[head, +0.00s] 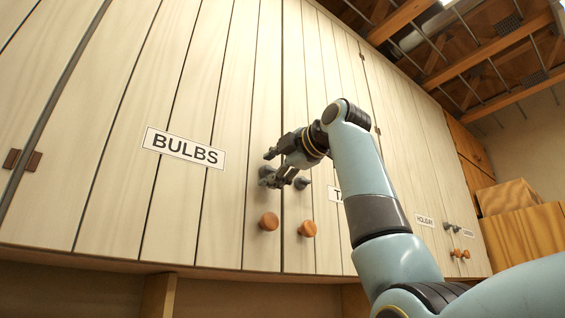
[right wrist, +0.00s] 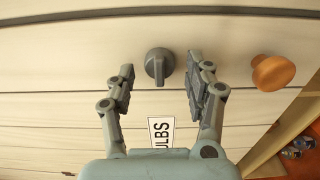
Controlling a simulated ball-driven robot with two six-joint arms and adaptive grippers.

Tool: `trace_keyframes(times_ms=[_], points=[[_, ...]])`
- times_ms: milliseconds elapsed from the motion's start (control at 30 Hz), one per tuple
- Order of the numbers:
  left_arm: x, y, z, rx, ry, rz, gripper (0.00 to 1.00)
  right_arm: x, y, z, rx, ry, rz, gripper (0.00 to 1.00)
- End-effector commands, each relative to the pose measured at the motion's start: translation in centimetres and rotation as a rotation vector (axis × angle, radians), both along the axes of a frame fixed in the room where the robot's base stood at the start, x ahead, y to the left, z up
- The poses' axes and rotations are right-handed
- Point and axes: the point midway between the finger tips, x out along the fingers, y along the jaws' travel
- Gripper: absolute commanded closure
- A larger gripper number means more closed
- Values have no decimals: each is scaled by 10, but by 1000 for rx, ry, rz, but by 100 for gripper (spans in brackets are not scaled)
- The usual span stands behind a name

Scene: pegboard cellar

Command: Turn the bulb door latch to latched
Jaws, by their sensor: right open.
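The bulb door (head: 185,205) is pale planked wood with a BULBS label (head: 184,148). Its grey turn latch (right wrist: 159,66) shows plainly in the right wrist view, above an orange-brown wooden knob in the head view. Its raised grip runs up and down in the wrist picture, which is crosswise to the line from latch to knob. My right gripper (head: 272,168) is open at the latch, one finger on each side with gaps showing. In the head view the gripper partly hides the latch. I cannot tell how deep the fingertips reach. My left gripper is not in view.
The bulb door's round knob (head: 269,221) sits just below the latch. The neighbouring door has its own grey latch (head: 304,183) and knob (head: 308,229) close by on the right. A HOLIDAY label (head: 424,220) and more knobs are farther right. Open shelving lies below.

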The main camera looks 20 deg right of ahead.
Motion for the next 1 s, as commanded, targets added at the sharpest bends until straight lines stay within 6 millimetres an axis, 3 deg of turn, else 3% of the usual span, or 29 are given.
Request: trace_keyframes(times_ms=[500,700,1000], points=[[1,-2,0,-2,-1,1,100,-92,-39,-1,-1,1,-2,47],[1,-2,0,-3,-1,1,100,-104,-43,-1,-1,3,-1,47],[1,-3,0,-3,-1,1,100,-104,-43,-1,-1,3,0,47]])
